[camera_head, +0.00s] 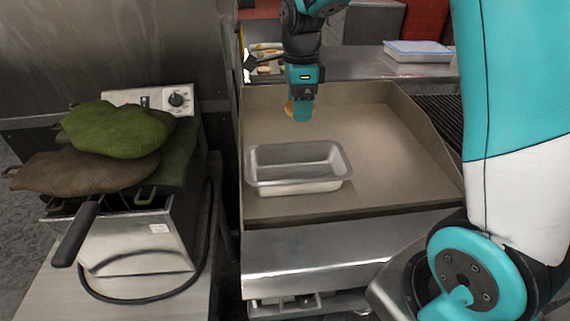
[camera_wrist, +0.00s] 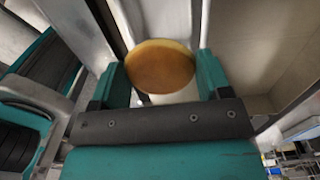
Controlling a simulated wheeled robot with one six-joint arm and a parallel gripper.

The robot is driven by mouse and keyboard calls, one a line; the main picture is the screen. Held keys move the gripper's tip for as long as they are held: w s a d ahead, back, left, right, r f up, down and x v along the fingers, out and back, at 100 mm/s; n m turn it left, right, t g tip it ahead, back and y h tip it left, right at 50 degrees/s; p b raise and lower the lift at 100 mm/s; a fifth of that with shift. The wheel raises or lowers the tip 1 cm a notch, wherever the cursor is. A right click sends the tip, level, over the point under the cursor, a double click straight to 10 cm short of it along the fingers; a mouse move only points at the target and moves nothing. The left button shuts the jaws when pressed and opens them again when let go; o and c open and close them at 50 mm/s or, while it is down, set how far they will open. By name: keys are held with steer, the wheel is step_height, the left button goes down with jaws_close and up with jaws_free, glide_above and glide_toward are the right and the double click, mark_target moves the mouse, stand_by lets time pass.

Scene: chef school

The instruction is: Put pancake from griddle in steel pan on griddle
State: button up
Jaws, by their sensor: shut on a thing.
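My gripper (camera_head: 301,112) is above the back of the griddle (camera_head: 395,150), behind the steel pan. It is shut on a round golden-brown pancake. The pancake (camera_wrist: 160,66) shows between the two teal fingers in the wrist view, and only a sliver of it (camera_head: 288,108) shows beside the fingers in the head view. The steel pan (camera_head: 261,174) is a rectangular, open pan on the left part of the griddle surface. The pancake is apart from the pan. The pan's visible inside looks empty.
A fryer (camera_head: 140,245) with a black-handled basket and green and brown cloths (camera_head: 118,128) stands left of the griddle. The griddle has raised side and back walls. A white tray (camera_head: 418,51) sits on the counter behind. The griddle's right part is clear.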

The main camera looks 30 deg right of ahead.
steer(key=p, duration=0.2)
glide_above(296, 171)
steer(key=s+a, duration=0.1)
steer(key=s, duration=0.1)
steer(key=f, duration=1.5)
steer(key=shift+s+a+f, duration=0.15)
steer(key=shift+a+f, duration=0.05)
steer(key=shift+f, duration=2.3)
steer(key=shift+f, duration=0.2)
steer(key=o, duration=0.7)
steer(key=shift+r, duration=0.1)
